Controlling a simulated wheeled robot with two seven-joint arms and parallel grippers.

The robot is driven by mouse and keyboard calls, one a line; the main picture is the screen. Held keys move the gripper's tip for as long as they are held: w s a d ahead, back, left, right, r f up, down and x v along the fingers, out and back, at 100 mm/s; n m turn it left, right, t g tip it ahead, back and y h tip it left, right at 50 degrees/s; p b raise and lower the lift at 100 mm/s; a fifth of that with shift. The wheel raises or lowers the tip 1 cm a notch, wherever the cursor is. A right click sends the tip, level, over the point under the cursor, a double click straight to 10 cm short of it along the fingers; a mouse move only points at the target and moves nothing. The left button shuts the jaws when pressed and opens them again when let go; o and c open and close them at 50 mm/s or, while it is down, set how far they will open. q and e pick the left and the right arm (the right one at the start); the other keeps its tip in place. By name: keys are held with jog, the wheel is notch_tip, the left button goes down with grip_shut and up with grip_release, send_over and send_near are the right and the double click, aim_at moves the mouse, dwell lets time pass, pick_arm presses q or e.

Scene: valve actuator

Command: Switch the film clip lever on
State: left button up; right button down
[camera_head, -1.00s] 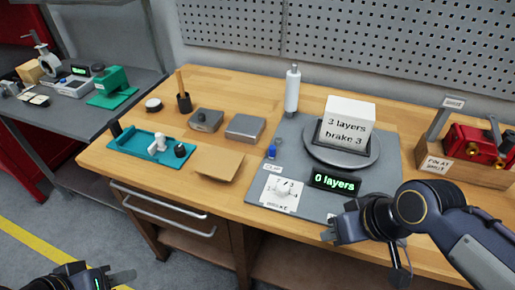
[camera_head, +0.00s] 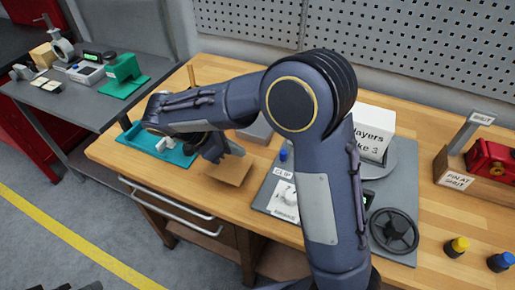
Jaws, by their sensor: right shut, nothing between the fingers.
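The film clip lever (camera_head: 283,155) is a small upright post with a blue tip. It stands at the left edge of the grey plate (camera_head: 267,190), just above the CLIP label (camera_head: 284,174). My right arm crosses the bench, and its forearm passes behind and left of the lever. My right gripper (camera_head: 222,153) is shut and empty, left of the lever and above the brown sheet. Its fingertips are small and partly hard to make out. Only a dark sliver of my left gripper (camera_head: 88,287) shows at the bottom edge.
A white box (camera_head: 375,128) sits on the round turntable, partly behind my arm. The dial card (camera_head: 283,201) lies below the lever. Yellow (camera_head: 457,246) and blue (camera_head: 500,261) knobs stand right.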

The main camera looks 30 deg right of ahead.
jog(key=shift+w+a+n, duration=0.3)
jog(key=shift+w+a, duration=0.15)
jog(key=shift+a, duration=0.05)
send_near(280, 158)
notch_tip(280, 158, down, 4)
jog(key=shift+f+p, duration=0.25)
jog(key=shift+p, duration=0.1)
jog(key=shift+d+p, duration=0.35)
jog(key=shift+d, duration=0.85)
jog(key=shift+s+d, duration=0.1)
jog(key=shift+d, duration=0.6)
jog(key=shift+s, duration=0.15)
